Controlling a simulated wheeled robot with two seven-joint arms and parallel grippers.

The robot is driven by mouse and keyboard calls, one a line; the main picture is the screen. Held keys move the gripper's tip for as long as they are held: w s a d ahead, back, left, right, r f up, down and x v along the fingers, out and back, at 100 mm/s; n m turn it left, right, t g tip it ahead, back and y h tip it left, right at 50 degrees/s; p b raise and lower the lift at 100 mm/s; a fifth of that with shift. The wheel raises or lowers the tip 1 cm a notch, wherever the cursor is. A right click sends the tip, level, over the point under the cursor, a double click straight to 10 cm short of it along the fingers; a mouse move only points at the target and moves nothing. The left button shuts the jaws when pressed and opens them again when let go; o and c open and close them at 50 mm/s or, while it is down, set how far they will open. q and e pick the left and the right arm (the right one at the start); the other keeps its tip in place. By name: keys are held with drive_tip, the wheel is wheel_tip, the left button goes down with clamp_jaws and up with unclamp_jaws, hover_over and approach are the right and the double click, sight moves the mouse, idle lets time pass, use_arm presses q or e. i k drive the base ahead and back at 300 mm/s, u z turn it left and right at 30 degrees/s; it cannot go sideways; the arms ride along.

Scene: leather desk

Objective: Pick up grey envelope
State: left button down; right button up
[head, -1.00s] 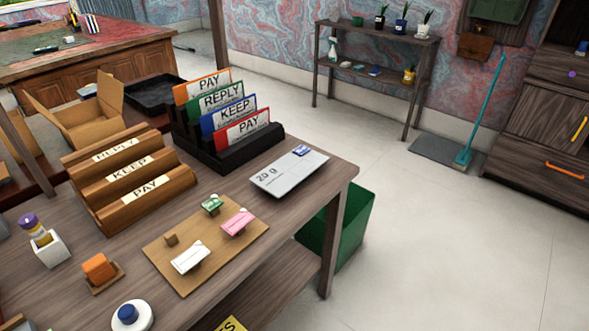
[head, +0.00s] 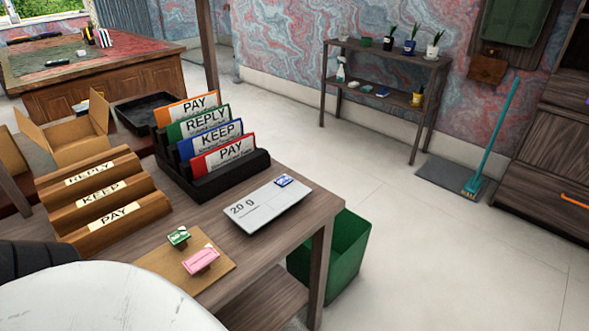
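The grey envelope (head: 266,205) lies flat near the right end of the wooden desk (head: 226,262). It is marked "20 g" and has a small blue patch at its far right corner. It lies in front of a black rack (head: 232,182) of coloured cards and touches nothing of mine. A large white, rounded part of my own arm fills the bottom left, with a dark ribbed part behind it. Neither gripper's fingers show.
A wooden sorter (head: 105,205) labelled REPLY, KEEP and PAY stands left of the rack. A tan board (head: 221,272) with a green stamp (head: 178,236) and a pink stamp (head: 201,260) lies nearer, partly covered by my arm. A green bin (head: 347,250) stands beside the desk's right end.

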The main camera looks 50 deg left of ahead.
sight(269, 201)
drive_tip(key=i, duration=3.45)
drive_tip(key=u, duration=4.85)
